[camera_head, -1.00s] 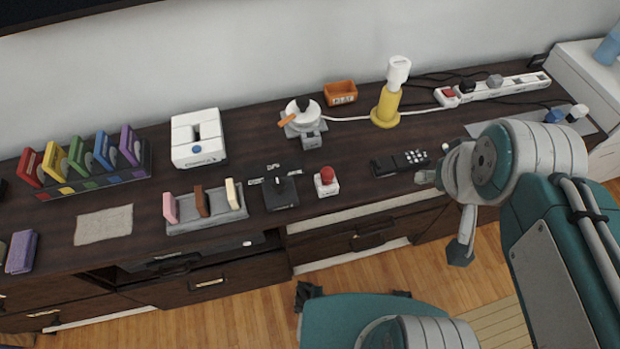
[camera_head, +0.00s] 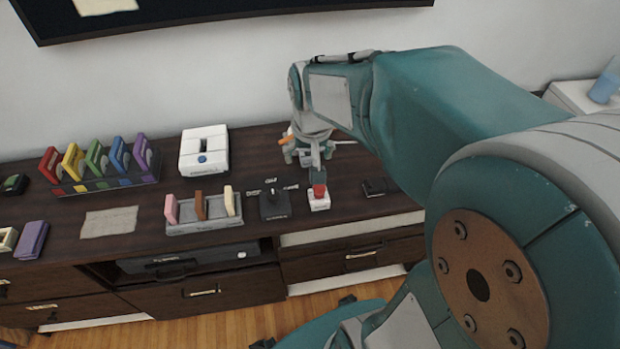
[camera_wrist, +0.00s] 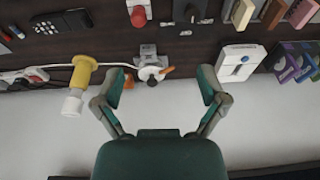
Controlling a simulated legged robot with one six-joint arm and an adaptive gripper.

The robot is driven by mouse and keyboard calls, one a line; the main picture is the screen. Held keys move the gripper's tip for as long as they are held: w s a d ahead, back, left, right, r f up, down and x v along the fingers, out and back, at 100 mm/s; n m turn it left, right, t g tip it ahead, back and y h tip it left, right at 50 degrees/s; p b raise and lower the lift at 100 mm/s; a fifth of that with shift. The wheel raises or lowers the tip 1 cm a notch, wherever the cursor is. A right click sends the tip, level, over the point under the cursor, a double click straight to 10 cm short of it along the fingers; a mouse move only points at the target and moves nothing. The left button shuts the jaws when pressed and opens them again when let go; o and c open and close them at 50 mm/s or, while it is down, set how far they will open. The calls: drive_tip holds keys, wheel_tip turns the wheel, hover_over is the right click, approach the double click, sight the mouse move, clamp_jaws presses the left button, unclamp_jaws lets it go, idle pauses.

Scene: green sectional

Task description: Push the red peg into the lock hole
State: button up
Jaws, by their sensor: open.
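A red knob-like peg (camera_head: 319,190) stands upright on a small white block (camera_head: 319,203) near the front of the dark counter. It also shows at the top of the wrist view (camera_wrist: 138,17). A grey-and-white device with an orange handle (camera_wrist: 150,72) lies between my fingertips in the wrist view, but its distance below them is unclear. My gripper (camera_wrist: 162,77) is open and empty, its fingers spread wide. In the head view one teal fingertip (camera_head: 318,174) appears just above or behind the red peg; contact cannot be told. I cannot make out a lock hole.
A black joystick box (camera_head: 274,200) and a grey tray with upright blocks (camera_head: 205,226) stand left of the red peg. A white box (camera_head: 204,150) is behind them. A yellow-and-white bottle (camera_wrist: 80,78) and dark remote (camera_wrist: 60,21) lie to the other side. My arm covers the right.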

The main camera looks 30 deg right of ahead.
sight(319, 189)
drive_tip(key=w+d+f+m+g, duration=0.1)
drive_tip(key=w+d+f, duration=0.1)
drive_tip(key=f, duration=0.2)
drive_tip(key=w+d+f+m, duration=0.1)
drive_tip(key=w+d+f, duration=0.1)
drive_tip(key=f, duration=0.2)
drive_tip(key=w+d+f+g, duration=0.1)
drive_tip(key=w+d+f, duration=0.1)
drive_tip(key=d+f, duration=0.1)
drive_tip(key=shift+w+f+m+g, duration=0.3)
drive_tip(key=shift+f+m, duration=0.1)
drive_tip(key=shift+f, duration=0.45)
wheel_tip(319, 189, down, 5)
drive_tip(key=shift+a+r, duration=0.15)
wheel_tip(319, 189, down, 6)
drive_tip(key=shift+w+r, duration=0.1)
drive_tip(key=shift+w, duration=0.05)
drive_tip(key=c, duration=1.3)
drive_tip(key=shift+o, duration=0.2)
